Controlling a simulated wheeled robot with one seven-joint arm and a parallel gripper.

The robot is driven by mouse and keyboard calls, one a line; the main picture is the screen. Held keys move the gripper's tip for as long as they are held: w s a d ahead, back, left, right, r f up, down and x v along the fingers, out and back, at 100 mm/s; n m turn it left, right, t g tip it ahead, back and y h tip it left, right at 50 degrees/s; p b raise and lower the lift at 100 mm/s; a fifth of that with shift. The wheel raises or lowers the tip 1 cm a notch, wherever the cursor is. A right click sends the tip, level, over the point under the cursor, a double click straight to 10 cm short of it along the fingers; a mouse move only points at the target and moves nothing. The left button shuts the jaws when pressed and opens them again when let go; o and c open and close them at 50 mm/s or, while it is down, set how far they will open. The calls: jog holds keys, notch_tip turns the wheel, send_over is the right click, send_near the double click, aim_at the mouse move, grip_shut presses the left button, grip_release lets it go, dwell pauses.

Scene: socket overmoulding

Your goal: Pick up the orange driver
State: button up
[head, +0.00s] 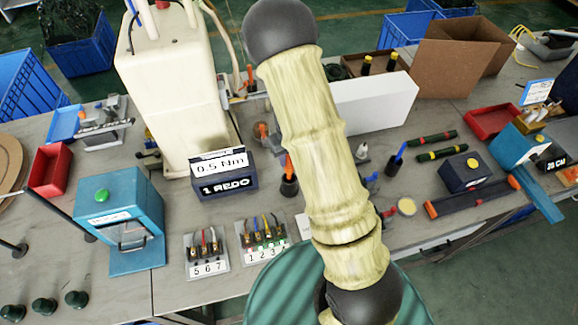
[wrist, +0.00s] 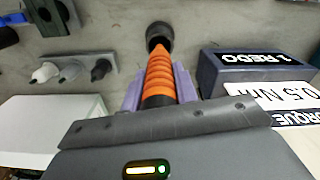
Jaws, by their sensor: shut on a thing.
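The orange driver (wrist: 160,75) has a ribbed orange grip with black ends. In the wrist view it lies between the purple fingers of my gripper (wrist: 158,88), which is shut on it. A round black cup or end piece (wrist: 158,36) sits at its far end; I cannot tell whether the driver is clear of it. In the head view an orange handle (head: 289,166) shows above a black cup (head: 289,187), just left of my arm.
The torque box (head: 224,175) stands close beside the driver, also in the wrist view (wrist: 255,75). A white box (head: 374,104) is on the other side. A blue driver (head: 401,150) stands in a cup to the right. Numbered connector trays (head: 206,270) lie in front.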

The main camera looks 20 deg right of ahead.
jog(key=shift+r, duration=1.5)
